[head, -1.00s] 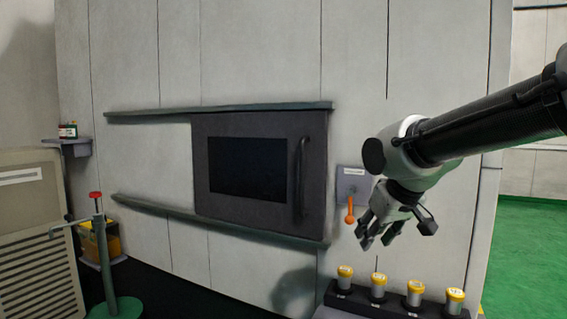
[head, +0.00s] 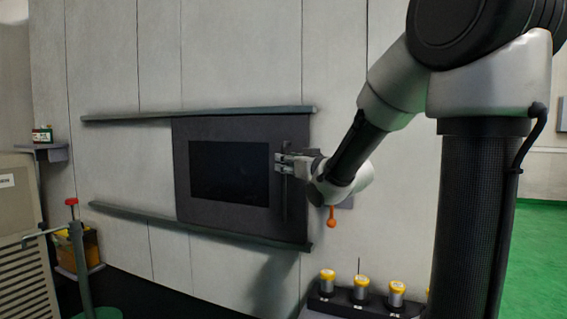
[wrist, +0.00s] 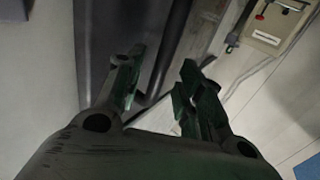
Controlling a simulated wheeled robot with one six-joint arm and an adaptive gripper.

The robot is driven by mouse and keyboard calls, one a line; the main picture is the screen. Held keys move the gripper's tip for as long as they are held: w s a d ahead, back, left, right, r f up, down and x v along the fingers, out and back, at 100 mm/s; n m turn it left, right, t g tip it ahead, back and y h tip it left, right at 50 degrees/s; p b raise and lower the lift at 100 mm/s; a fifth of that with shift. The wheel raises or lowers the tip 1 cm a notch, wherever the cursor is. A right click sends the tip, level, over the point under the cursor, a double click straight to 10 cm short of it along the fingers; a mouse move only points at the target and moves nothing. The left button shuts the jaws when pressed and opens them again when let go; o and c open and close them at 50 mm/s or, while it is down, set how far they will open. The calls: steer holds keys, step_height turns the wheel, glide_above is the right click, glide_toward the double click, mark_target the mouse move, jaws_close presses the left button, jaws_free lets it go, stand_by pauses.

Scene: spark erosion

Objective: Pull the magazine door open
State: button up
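The magazine door (head: 240,215) is a dark grey panel with a black window, sitting between two horizontal rails at their right end. Its vertical black bar handle (head: 285,208) is near the door's right edge. My gripper (head: 282,164) is at the upper part of the handle, reaching in from the right. In the wrist view my gripper's (wrist: 160,86) two fingers stand apart, with the dark bar of the handle (wrist: 170,50) appearing between them. I cannot tell whether either finger touches it.
The upper rail (head: 130,117) and lower rail (head: 130,217) run left past the door along bare wall. An orange lever (head: 332,217) hangs just below my wrist. Several yellow-capped cylinders (head: 361,286) stand in a rack below. A green stand (head: 80,260) is at left.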

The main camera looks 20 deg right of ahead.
steer(key=w, duration=0.2)
steer(key=shift+w+a, duration=0.3)
steer(key=shift+w, duration=0.05)
jaws_close()
